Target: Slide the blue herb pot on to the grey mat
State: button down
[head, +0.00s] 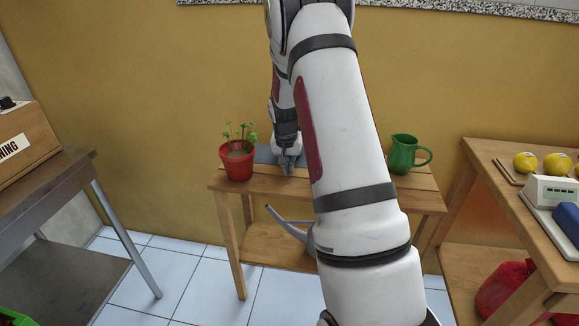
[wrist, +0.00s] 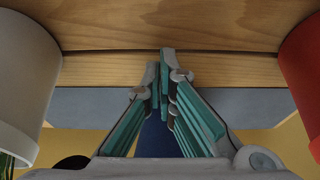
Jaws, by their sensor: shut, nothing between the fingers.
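My gripper (head: 287,167) is shut and empty, its fingertips low over the wooden table; it also shows in the wrist view (wrist: 164,62). The grey mat (head: 265,154) lies at the table's back, partly hidden by my arm; it crosses the wrist view (wrist: 85,107) as a grey-blue band. A blue surface, apparently the blue herb pot (wrist: 155,137), shows between my finger links on the mat's side. Most of it is hidden, so I cannot tell whether it is fully on the mat. I cannot make it out in the head view.
A red herb pot (head: 237,162) stands left of my gripper, and a white pot (wrist: 22,80) stands on the other side. A green jug (head: 404,154) stands at the table's right. A watering can (head: 292,228) is on the lower shelf.

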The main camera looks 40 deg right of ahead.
jog(key=p+v, duration=0.1)
jog(key=v, duration=0.9)
jog(key=shift+d, duration=0.15)
